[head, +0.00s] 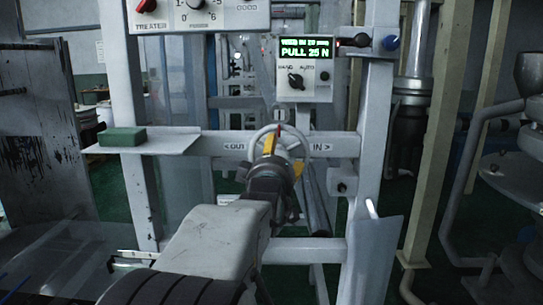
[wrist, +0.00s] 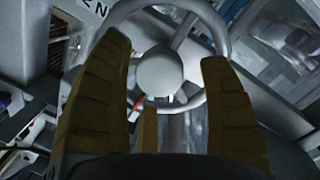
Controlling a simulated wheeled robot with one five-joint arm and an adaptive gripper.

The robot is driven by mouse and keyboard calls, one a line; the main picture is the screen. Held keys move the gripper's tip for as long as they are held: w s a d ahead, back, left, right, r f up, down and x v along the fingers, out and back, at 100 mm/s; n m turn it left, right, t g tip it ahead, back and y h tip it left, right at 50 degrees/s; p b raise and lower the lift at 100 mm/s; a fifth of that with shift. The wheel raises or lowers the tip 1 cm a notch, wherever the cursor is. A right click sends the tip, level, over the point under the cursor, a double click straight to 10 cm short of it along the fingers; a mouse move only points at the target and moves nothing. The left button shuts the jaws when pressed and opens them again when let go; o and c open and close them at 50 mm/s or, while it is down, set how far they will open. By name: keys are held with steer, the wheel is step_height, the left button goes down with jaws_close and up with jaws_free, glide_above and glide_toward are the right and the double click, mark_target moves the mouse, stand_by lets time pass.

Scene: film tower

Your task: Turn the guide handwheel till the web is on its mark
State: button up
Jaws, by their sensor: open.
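The guide handwheel (head: 257,136) is a pale grey wheel on the cross bar, between the OUT and IN labels. In the wrist view the handwheel (wrist: 160,72) shows its round hub, spokes and rim just beyond my fingers. My gripper (wrist: 165,75) is open, with yellow-brown fingers on either side of the hub. In the head view my gripper (head: 272,148) covers much of the wheel. I cannot tell whether the fingers touch it. A control box (head: 304,68) above has a green display reading PULL 25 N; its upper line is too small to read surely. The web's mark is not clear.
A green block (head: 122,136) lies on a grey shelf (head: 175,142) left of the wheel. A panel with a red treater knob (head: 146,6) hangs above. A white upright (head: 366,130) stands close on the right, with a grey plate (head: 373,255) lower down.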

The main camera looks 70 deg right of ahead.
steer(key=shift+w+d, duration=0.15)
steer(key=shift+d, duration=0.55)
steer(key=c, duration=1.3)
